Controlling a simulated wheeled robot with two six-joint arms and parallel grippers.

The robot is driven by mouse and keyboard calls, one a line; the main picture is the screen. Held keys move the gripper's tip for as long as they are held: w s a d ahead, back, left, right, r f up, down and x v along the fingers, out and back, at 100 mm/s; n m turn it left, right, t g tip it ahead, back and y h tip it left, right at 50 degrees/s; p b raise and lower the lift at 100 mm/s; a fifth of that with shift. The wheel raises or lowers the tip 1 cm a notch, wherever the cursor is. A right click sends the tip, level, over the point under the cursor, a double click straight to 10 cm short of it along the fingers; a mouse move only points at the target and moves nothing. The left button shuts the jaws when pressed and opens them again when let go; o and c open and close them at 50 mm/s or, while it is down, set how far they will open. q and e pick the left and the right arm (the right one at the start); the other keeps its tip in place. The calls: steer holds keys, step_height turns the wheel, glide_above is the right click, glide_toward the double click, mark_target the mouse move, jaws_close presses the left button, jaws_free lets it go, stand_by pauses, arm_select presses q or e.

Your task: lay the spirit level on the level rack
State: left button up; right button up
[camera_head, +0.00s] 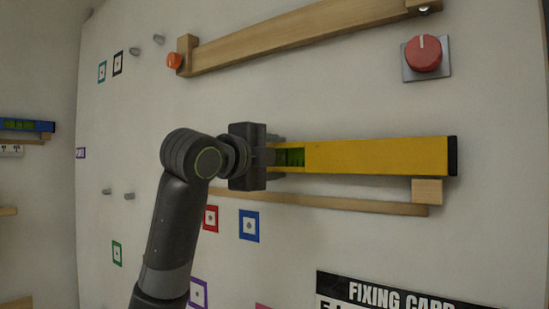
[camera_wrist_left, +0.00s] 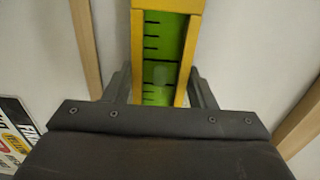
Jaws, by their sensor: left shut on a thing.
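The spirit level is a long yellow bar (camera_head: 375,157) with a black end cap and a green vial window, roughly horizontal in front of the wall in the head view. My left gripper (camera_head: 277,157) is shut on it near the vial, and its body hides the level's left part. In the left wrist view the level (camera_wrist_left: 164,55) runs between the two fingers of my left gripper (camera_wrist_left: 163,90). A thin wooden rail (camera_head: 330,202) with a block (camera_head: 427,191) at its right end, apparently the level rack, lies just below the level. Whether they touch is unclear. My right gripper is out of view.
A thick wooden beam (camera_head: 300,28) slants above, with an orange knob (camera_head: 174,60) at its left end. A red dial (camera_head: 424,54) is at upper right. A fixing card (camera_head: 400,295) is below. Pegs (camera_head: 129,196) and coloured square markers (camera_head: 249,226) dot the wall. A blue level (camera_head: 25,125) is far left.

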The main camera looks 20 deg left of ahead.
arm_select(q)
steer(key=shift+f, duration=0.2)
stand_by(0.3)
steer(key=o, duration=1.2)
steer(key=shift+c, duration=0.2)
steer(key=shift+f, duration=0.1)
steer(key=b+v, duration=0.6)
steer(key=v, duration=1.1)
steer(key=shift+s+b, duration=0.3)
steer(key=shift+b, duration=0.1)
steer(key=shift+w, duration=0.1)
